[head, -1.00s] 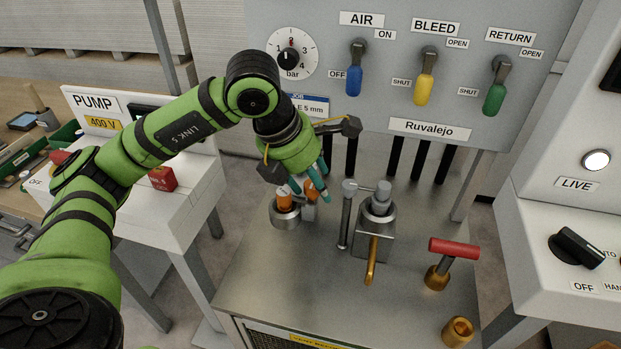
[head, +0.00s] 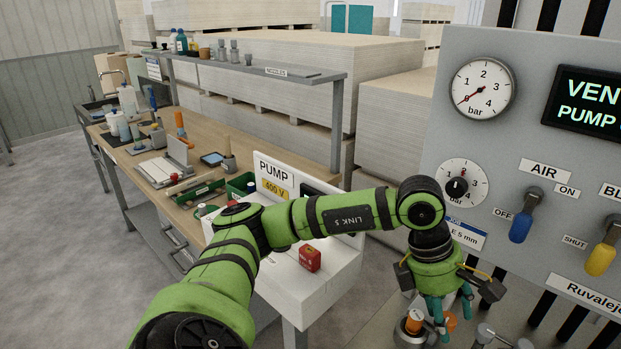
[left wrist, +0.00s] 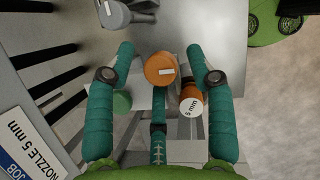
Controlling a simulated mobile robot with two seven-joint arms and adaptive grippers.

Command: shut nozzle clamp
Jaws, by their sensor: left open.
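My left gripper (head: 450,308) points down at the steel fitting (head: 408,338) at the lower edge of the head view. Its teal fingers are spread in the left wrist view (left wrist: 160,58). An orange round-ended part (left wrist: 160,69) lies between the fingertips there, with gaps on both sides. A second orange part with a "5 mm" label (left wrist: 191,103) is close beside it, nearer the right finger. Two orange parts (head: 414,321) also show by the fingers in the head view. Which one belongs to the nozzle clamp I cannot tell. My right gripper is out of view.
The grey panel (head: 505,140) with a blue AIR lever (head: 520,228) and a yellow lever (head: 600,260) stands right of my left arm. The white PUMP box (head: 340,285) with a red block (head: 310,258) is below the arm. A cluttered workbench (head: 225,140) is behind.

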